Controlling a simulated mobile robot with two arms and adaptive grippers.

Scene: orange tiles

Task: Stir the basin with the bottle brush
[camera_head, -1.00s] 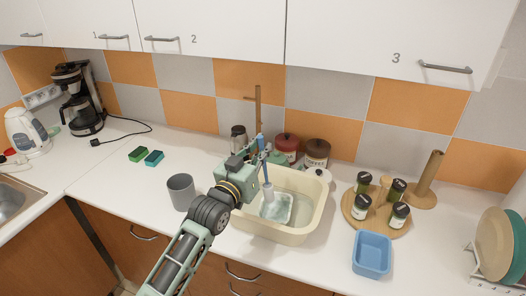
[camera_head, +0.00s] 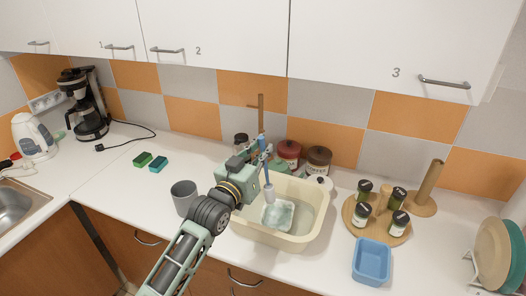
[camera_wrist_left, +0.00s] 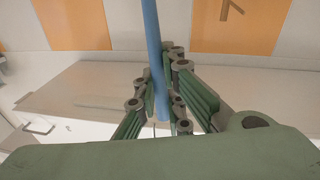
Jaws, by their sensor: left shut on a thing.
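The cream basin (camera_head: 322,222) stands on the white counter and holds a pale, greenish-white item (camera_head: 279,216) and what looks like water. My left gripper (camera_head: 260,160) is above the basin's back left part, shut on the blue handle of the bottle brush (camera_head: 268,180). The brush hangs nearly upright, with its pale head inside the basin's outline, beside the pale item. Whether the head touches the item or the basin floor I cannot tell. In the left wrist view the blue handle (camera_wrist_left: 151,50) passes between the green fingers (camera_wrist_left: 165,105). My right gripper is not in view.
A grey cup (camera_head: 184,197) stands just left of the basin. Red and brown jars (camera_head: 318,161) stand behind it. A round wooden board with spice jars (camera_head: 378,228) and a blue tub (camera_head: 371,262) are to the right.

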